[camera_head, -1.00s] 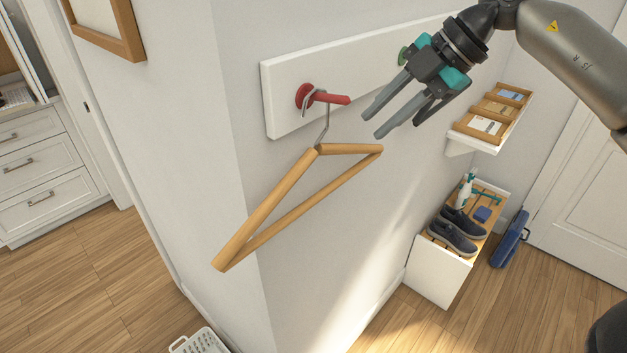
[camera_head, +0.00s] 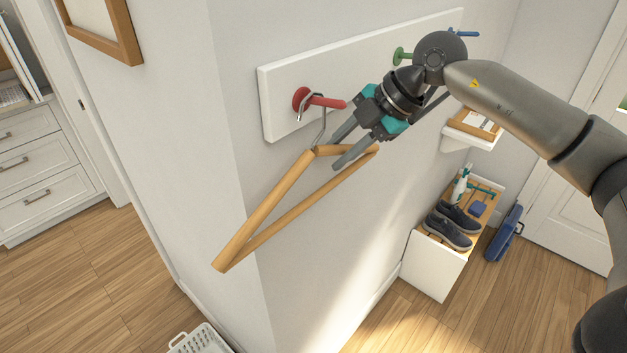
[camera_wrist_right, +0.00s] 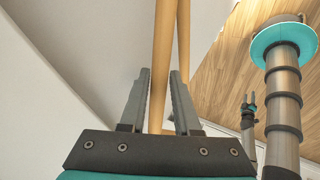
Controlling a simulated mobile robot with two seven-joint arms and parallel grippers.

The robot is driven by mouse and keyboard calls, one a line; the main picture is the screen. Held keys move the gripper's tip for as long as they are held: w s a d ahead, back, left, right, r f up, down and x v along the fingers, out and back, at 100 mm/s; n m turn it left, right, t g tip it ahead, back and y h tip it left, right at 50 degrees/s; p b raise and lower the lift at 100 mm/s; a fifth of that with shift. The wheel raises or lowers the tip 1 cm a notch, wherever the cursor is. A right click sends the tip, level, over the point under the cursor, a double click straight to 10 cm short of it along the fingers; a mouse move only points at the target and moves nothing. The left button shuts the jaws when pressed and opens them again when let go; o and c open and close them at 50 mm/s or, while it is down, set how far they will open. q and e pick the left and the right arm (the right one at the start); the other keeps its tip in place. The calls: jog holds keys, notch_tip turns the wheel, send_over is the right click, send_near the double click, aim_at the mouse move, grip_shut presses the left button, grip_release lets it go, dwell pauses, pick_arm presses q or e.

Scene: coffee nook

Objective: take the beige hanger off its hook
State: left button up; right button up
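The beige wooden hanger (camera_head: 262,212) hangs by its metal hook (camera_head: 320,125) on the red peg (camera_head: 325,101) of a white wall board. My right gripper (camera_head: 338,151) is at the hanger's upper right part, just right of the metal hook. Its two fingers are apart. In the right wrist view, a wooden bar of the hanger (camera_wrist_right: 164,60) runs between the open fingers of my right gripper (camera_wrist_right: 160,78). Whether a finger touches it is unclear. What looks like my left gripper (camera_wrist_right: 249,108) is small and distant in that view; its opening is unclear.
The white board (camera_head: 283,78) also carries a green peg (camera_head: 402,55) and a blue peg (camera_head: 463,33). A small shelf (camera_head: 455,142) and a bench with dark shoes (camera_head: 447,233) stand farther right. A white basket (camera_head: 200,341) is on the floor below.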

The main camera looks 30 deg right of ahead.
grip_shut()
jog(key=shift+r, duration=0.15)
dwell(0.4)
